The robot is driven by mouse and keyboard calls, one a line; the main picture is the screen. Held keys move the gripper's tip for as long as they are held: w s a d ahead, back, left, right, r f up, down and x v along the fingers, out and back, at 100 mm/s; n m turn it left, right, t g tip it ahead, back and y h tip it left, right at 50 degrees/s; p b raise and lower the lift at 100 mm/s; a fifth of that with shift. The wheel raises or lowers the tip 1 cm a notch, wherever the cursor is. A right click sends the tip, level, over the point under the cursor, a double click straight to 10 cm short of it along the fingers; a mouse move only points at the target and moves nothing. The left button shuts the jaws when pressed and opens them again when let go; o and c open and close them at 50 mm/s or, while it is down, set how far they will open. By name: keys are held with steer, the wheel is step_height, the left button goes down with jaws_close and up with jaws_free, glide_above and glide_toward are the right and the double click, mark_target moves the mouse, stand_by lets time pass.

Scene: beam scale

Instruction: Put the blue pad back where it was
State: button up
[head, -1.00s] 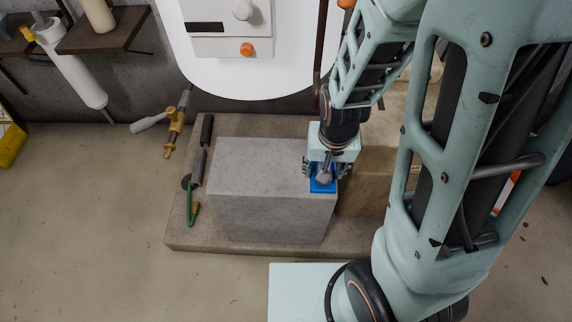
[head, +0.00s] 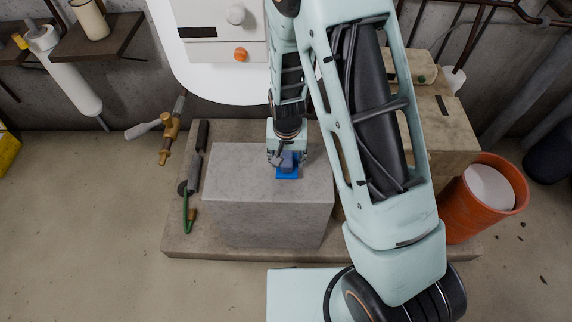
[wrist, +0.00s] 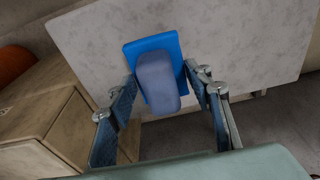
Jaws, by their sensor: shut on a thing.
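The blue pad (head: 287,174) is a flat bright-blue square with a blue-grey rounded block on it, like a grip. My gripper (head: 286,160) is directly over the pad, shut on the blue-grey block. In the wrist view the pad (wrist: 153,45) lies beyond the block, and the fingers of my gripper (wrist: 163,85) stand on either side of the block. The pad is over the top of the grey stone block (head: 237,170), right of its middle. I cannot tell whether it touches the stone. Part of the pad is hidden by the grip.
The grey block stands on a low stone slab (head: 320,255). A beige box (head: 440,140) and an orange bucket (head: 460,215) are at the right. The block's left top is clear.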

mark_target(286, 161)
steer(key=shift+w+a+f, duration=0.15)
steer(key=shift+w+f, duration=0.1)
steer(key=shift+f, duration=1.5)
steer(key=shift+f+b, duration=0.25)
steer(key=shift+b, duration=0.1)
steer(key=o, duration=1.1)
steer(key=shift+r, duration=0.15)
steer(key=r, duration=0.4)
steer(key=s+r+p, duration=0.1)
steer(key=r, duration=0.3)
steer(key=s+r+p, duration=0.1)
steer(key=r, duration=0.3)
